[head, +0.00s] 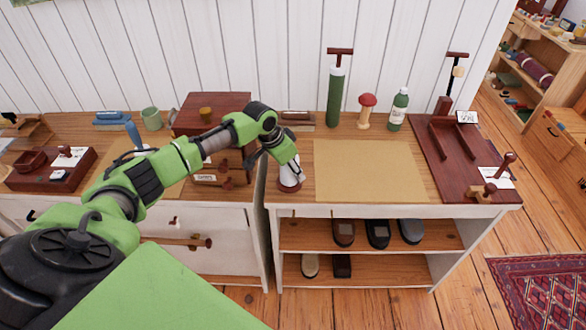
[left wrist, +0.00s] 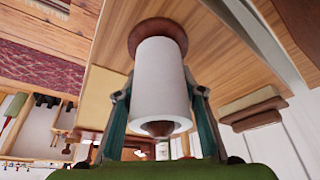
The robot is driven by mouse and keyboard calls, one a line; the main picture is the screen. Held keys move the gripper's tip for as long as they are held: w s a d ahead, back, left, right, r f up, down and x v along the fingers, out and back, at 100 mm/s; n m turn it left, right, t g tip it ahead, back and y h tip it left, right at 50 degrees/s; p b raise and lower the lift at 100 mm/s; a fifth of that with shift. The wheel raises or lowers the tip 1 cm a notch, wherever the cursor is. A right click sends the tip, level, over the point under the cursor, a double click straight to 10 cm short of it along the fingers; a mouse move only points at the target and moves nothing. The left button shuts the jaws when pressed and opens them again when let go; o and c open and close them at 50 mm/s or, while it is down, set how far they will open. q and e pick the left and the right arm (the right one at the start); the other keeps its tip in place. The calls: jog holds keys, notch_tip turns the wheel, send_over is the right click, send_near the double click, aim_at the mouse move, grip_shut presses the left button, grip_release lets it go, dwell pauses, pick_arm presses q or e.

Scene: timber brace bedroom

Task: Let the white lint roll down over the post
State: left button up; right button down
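The white lint roll (head: 291,175) stands upright near the front left of the right-hand worktop (head: 279,199). It is around the post, whose pointed brown tip (left wrist: 157,128) shows through the roll's near end in the left wrist view. The post's round brown base (head: 289,187) is at the roll's far end, and the roll (left wrist: 161,85) appears down at or close to it. My left gripper (head: 287,160) is over the roll from above. In the left wrist view its two teal fingers (left wrist: 159,82) press against both sides of the roll. My right gripper is out of view.
A tan mat (head: 370,170) lies right of the post with clear room on it. A green cylinder (head: 334,97), red-topped stand (head: 367,110) and green bottle (head: 398,109) stand behind. A dark red tray (head: 462,180) is far right. Shoes (head: 378,233) sit below.

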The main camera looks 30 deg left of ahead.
pick_arm(q)
jog(key=shift+o, duration=1.3)
jog(key=v, duration=1.2)
jog(key=shift+f, duration=0.1)
